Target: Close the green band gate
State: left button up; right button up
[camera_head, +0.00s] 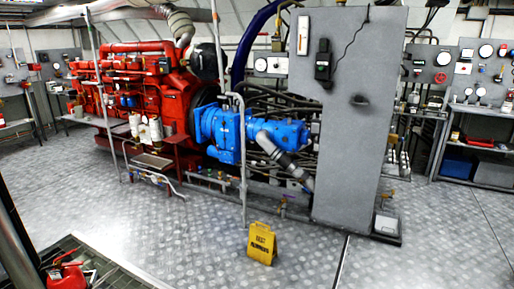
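I cannot make out a gate with a green band in the head view. Small valve-like fittings show low along the pipes in front of the engine, one near the yellow sign (283,208) and one by the foot of the grey panel (388,197). They are too small to tell any band colour or whether they are open or shut. Neither of my grippers is in view.
A red engine (130,75) with a blue pump unit (222,130) stands in the middle behind upright grey pipes. A tall grey panel (358,130) is to its right. A yellow floor sign (262,243) stands in front. A red can (66,277) is at bottom left. The metal floor (150,235) is mostly clear.

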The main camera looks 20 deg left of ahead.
aim_at(89, 28)
jog(key=i+j+u, duration=0.5)
jog(key=i+u, duration=0.15)
jog(key=i, duration=0.3)
jog(key=i+j+u, duration=0.1)
jog(key=i+u, duration=0.2)
jog(key=i, duration=0.2)
